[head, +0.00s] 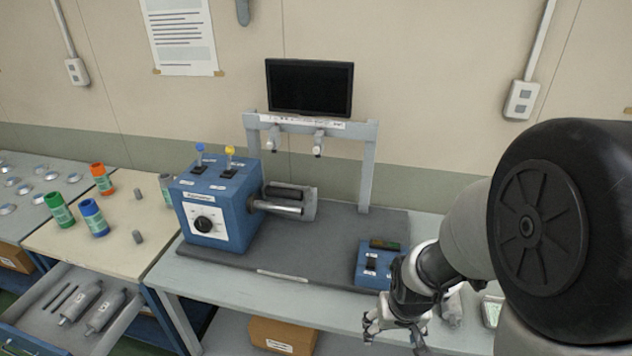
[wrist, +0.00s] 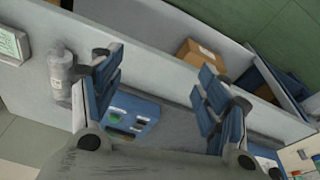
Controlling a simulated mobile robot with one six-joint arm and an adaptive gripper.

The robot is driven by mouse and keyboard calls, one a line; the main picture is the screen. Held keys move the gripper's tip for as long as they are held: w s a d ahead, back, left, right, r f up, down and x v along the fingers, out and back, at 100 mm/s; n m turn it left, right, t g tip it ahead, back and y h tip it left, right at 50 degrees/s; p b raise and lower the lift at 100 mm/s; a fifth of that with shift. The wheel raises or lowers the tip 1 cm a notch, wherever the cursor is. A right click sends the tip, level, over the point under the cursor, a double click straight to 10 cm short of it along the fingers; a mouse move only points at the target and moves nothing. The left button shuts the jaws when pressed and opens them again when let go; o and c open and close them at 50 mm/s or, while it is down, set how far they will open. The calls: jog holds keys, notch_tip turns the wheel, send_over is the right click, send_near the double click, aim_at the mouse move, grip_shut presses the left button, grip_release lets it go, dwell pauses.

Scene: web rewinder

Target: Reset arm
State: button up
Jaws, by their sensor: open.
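My gripper (head: 395,325) hangs at the front edge of the grey bench on the right in the head view. In the wrist view my gripper (wrist: 160,85) shows its two blue-padded fingers spread apart with nothing between them. My arm comes in from the right and hides the right end of the bench. A small blue control box (head: 378,264) sits just behind the gripper; it also shows beyond the fingers in the wrist view (wrist: 132,115). The blue rewinder box (head: 215,205) with a dial and a roller shaft (head: 280,208) stands further left.
An open drawer (head: 60,318) below holds grey bottles. A cardboard box (head: 283,335) sits under the bench. A grey bottle (wrist: 60,75) and a small screen (wrist: 10,44) show in the wrist view.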

jog(key=s+a+r+t, duration=0.2)
jog(key=s+r, duration=1.3)
jog(key=r, duration=0.5)
jog(key=shift+s+r, duration=0.15)
jog(key=shift+s, duration=0.15)
jog(key=shift+c, duration=0.6)
